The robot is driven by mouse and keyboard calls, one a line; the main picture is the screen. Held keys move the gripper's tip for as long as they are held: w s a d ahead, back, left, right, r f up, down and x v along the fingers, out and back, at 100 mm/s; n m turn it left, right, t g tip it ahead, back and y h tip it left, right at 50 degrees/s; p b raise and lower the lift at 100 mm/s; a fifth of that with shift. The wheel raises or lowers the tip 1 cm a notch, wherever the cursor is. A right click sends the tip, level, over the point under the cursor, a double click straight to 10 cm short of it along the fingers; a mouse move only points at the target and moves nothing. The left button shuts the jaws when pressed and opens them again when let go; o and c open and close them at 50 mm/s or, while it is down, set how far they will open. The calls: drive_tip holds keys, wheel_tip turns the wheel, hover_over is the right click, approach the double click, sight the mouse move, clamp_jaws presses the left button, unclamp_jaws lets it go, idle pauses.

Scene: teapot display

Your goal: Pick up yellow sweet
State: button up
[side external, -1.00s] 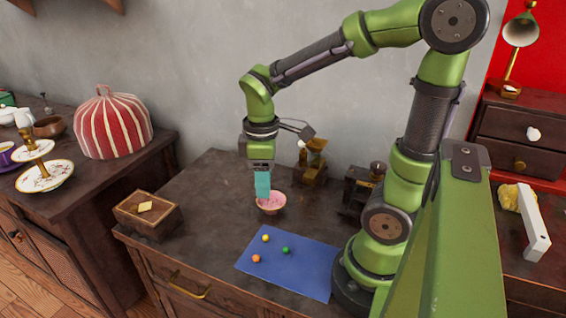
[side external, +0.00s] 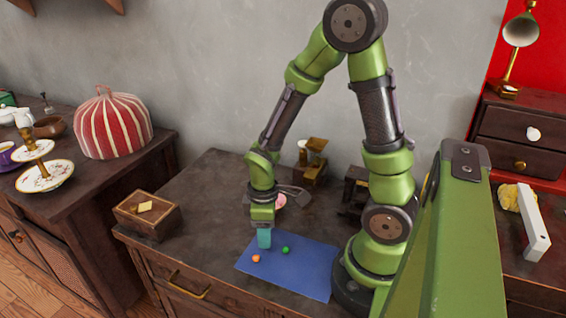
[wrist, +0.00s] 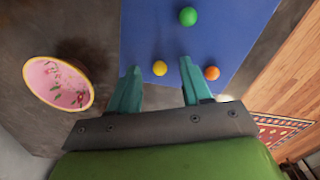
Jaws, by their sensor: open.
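The yellow sweet (wrist: 160,68) is a small ball on the blue mat (wrist: 145,25), seen in the wrist view between and just beyond my two teal fingertips. My gripper (wrist: 158,72) is open and empty, with a finger on either side of the sweet's line. In the side view my gripper (side external: 264,240) is low over the left part of the mat (side external: 305,276) and hides the yellow sweet. I cannot tell the exact height of the fingertips above the mat.
An orange sweet (wrist: 211,73) lies close beside the right fingertip, and a green sweet (wrist: 188,16) lies farther off. A pink bowl (wrist: 58,82) stands left of the mat. A wooden box (side external: 147,215) sits at the table's left.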

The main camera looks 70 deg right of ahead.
drive_tip(key=shift+f, duration=0.35)
drive_tip(key=shift+c, duration=0.4)
clamp_jaws()
